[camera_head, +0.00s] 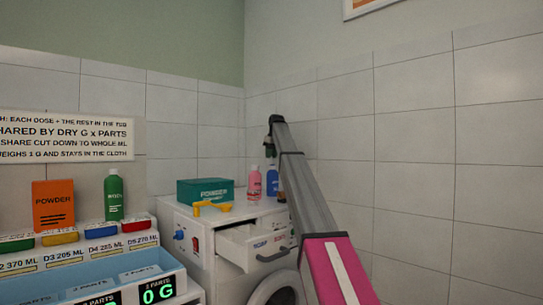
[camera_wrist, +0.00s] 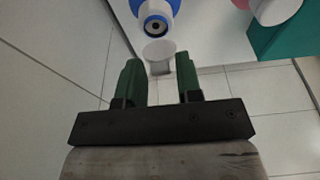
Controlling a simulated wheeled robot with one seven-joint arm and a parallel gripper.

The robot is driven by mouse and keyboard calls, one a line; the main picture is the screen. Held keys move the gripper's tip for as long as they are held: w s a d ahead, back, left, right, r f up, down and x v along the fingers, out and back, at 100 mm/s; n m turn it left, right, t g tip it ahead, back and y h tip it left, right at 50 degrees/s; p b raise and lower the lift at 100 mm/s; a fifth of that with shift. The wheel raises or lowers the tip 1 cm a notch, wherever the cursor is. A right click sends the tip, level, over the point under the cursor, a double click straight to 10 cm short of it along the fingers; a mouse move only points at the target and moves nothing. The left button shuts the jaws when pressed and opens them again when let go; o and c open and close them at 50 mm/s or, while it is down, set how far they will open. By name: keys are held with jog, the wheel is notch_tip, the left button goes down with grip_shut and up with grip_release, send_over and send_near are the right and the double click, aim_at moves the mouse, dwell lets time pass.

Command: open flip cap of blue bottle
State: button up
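The blue bottle (camera_head: 272,183) stands upright on the white cabinet top, beside a pink bottle. In the wrist view the blue bottle (camera_wrist: 171,4) is at the top, with a white ring and a dark spout hole showing. A pale lid-like piece (camera_wrist: 159,52) lies just below the spout, in line with the gap between my fingertips. My gripper (camera_wrist: 160,68) has its two green fingers apart, with this piece at or just beyond their tips. Whether they touch it cannot be told. In the head view my gripper (camera_head: 268,148) is just above the blue bottle, partly hidden by my arm.
The pink bottle (camera_head: 254,185), a teal powder box (camera_head: 190,193) and a yellow scoop (camera_head: 213,208) share the cabinet top. An open drawer (camera_head: 262,256) juts out below. Tiled walls stand close behind and to the right. A green bottle (camera_head: 114,197) stands farther left.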

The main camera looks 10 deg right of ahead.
jog(key=shift+o, duration=0.7)
jog(key=shift+r, duration=0.1)
jog(key=v, duration=1)
jog(key=shift+r, duration=0.35)
jog(key=shift+s+f, duration=0.1)
